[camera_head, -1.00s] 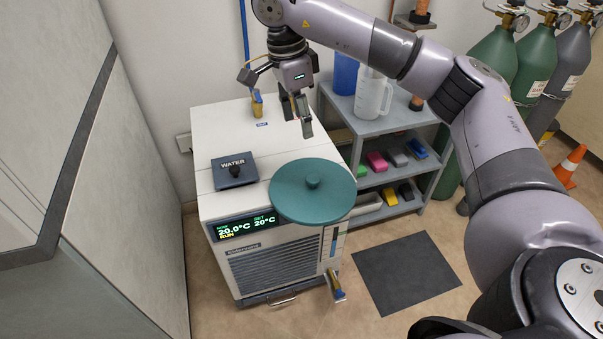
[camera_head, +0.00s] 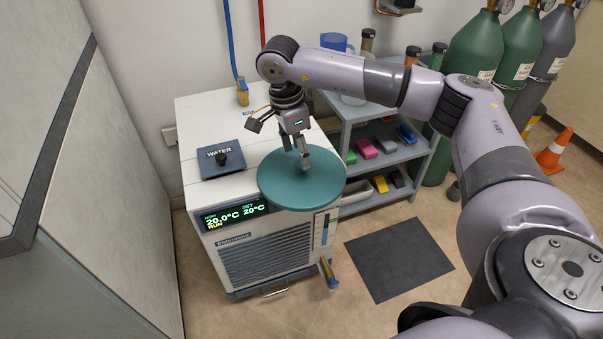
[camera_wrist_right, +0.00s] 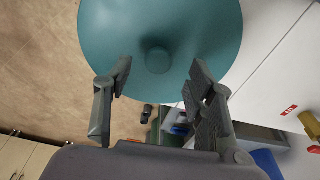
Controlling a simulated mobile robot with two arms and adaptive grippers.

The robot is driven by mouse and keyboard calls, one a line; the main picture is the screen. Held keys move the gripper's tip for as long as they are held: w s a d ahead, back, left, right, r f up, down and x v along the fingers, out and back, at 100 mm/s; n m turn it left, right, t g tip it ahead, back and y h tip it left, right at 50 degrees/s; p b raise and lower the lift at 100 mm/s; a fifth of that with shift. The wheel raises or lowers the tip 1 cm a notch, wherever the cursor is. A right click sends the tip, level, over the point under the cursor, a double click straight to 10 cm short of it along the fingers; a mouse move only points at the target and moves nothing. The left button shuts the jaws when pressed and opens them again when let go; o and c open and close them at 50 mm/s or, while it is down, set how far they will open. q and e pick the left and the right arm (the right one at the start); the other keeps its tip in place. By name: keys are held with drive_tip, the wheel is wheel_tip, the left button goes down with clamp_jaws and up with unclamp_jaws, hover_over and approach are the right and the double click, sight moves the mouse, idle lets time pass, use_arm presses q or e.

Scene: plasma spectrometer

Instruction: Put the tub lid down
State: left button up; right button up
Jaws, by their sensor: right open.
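The tub lid (camera_head: 285,190), a round teal disc with a small central knob, is at the front right of the white chiller's top and overhangs its edge in the picture. It also shows in the right wrist view (camera_wrist_right: 200,30), with its knob (camera_wrist_right: 158,60) between the two fingertips. My right gripper (camera_head: 303,162) is right over the lid's middle and hides the knob in the head view. In the right wrist view my right gripper (camera_wrist_right: 161,70) has its fingers spread, one on each side of the knob, with gaps. My left gripper is out of view.
The chiller (camera_head: 212,108) carries a dark blue WATER cap (camera_head: 221,160) left of the lid. A grey shelf (camera_head: 372,116) with coloured boxes stands at right, gas cylinders (camera_head: 475,60) beyond. A dark mat (camera_head: 400,258) lies on open floor. A tall pale cabinet (camera_head: 95,180) stands left.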

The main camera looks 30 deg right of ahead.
drive_tip(key=f, duration=0.3)
drive_tip(key=shift+s+d+f, duration=0.2)
drive_tip(key=shift+d+f, duration=0.05)
drive_tip(key=shift+d, duration=0.05)
drive_tip(key=shift+c, duration=0.5)
clamp_jaws()
drive_tip(key=shift+r, duration=0.1)
